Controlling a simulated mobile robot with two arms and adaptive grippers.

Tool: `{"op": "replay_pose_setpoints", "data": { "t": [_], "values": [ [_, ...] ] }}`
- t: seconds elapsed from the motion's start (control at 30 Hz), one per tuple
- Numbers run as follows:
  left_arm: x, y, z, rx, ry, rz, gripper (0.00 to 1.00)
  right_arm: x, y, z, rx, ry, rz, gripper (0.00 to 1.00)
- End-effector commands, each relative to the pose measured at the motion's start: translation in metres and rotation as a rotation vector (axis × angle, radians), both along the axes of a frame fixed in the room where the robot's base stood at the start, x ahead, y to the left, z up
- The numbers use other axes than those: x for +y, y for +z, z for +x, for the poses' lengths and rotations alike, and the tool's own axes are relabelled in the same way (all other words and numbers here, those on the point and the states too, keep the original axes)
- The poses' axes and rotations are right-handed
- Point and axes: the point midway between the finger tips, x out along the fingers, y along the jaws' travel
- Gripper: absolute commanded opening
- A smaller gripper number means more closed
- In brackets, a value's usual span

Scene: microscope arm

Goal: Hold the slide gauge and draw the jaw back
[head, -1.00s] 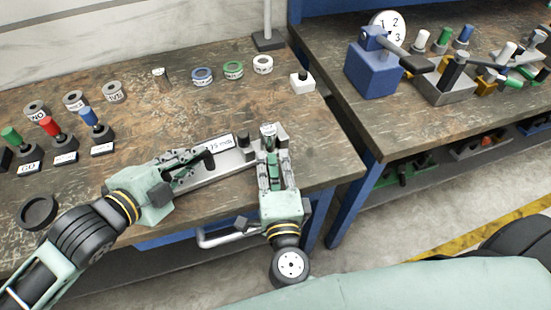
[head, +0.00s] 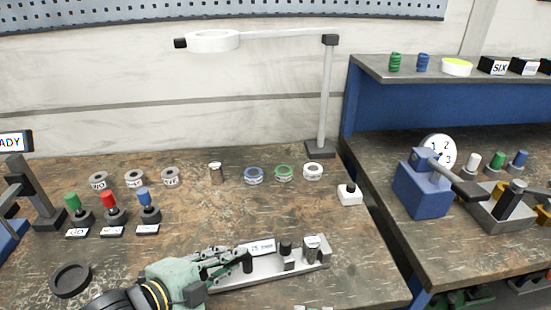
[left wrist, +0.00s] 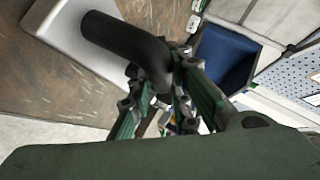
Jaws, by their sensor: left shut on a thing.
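The slide gauge (head: 222,283) is a long grey bar with a "25 mm" label (head: 260,247), lying near the front of the left bench in the head view. My left gripper (head: 240,262) is shut on the black upright grip (head: 248,263) at its left end. In the left wrist view this dark grip (left wrist: 125,38) lies between the fingers, with the grey bar (left wrist: 72,38) behind it. A small dark knob (head: 286,248) and a metal block (head: 314,245) stand toward the right end. Which part is the jaw is unclear. Only pale tips, probably of my right gripper (head: 312,307), show at the bottom edge.
Behind the gauge stand green, red and blue levers (head: 110,210), several labelled rings (head: 254,176) and a white-topped switch (head: 349,195). A black round dish (head: 71,280) is at left. A lamp post (head: 325,100) rises behind. A gap separates the right bench (head: 440,250).

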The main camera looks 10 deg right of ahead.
Motion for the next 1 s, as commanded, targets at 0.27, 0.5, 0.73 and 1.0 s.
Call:
{"op": "replay_pose_setpoints", "data": {
  "t": [0.27,0.5,0.73,1.0],
  "values": [
    [-0.001,0.005,0.001,-0.009,-0.001,-0.008,0.35,0.000,0.000,0.000,0.000,0.000,-0.001,0.00],
    [0.000,0.002,0.000,-0.004,-0.001,-0.003,0.40,0.000,0.000,0.000,0.000,0.000,-0.001,0.00],
    [0.005,0.003,-0.004,-0.003,0.000,0.000,0.40,0.000,0.000,0.001,0.000,0.000,-0.001,0.00],
    [0.030,0.018,-0.031,-0.002,0.000,0.003,0.40,0.000,0.000,0.000,0.000,0.000,-0.001,0.00]
  ]
}}
